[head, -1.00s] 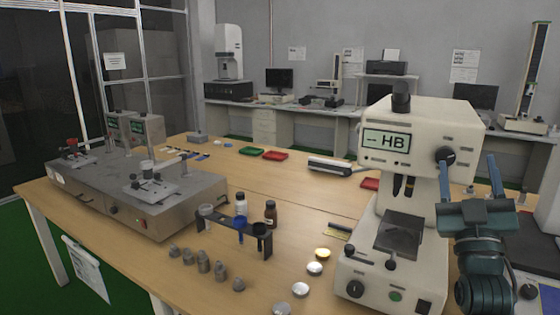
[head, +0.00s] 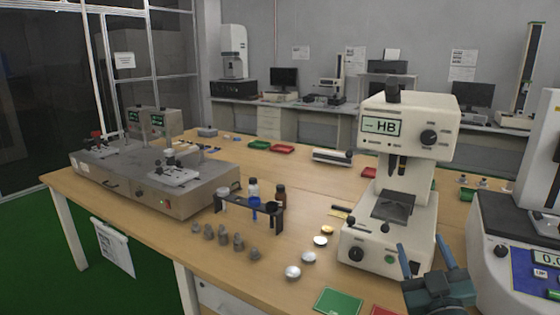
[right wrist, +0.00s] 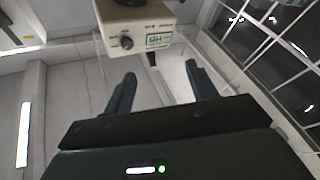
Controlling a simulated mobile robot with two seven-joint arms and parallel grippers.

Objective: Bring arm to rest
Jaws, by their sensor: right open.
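My right gripper (head: 427,258) is at the lower right of the head view, in front of the base of the white hardness tester (head: 412,125) marked HB. Its two blue fingers are spread apart with nothing between them. In the right wrist view the open fingers (right wrist: 158,85) point towards the tester's head (right wrist: 135,28), which shows at the top. The gripper appears apart from the tester. My left gripper is not in view.
The wooden table (head: 310,185) holds a grey polishing machine (head: 165,190), a dark bottle rack (head: 250,211), several grey samples and metal discs. A green mat (head: 338,301) lies at the front edge. Another instrument (head: 520,235) stands at the right.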

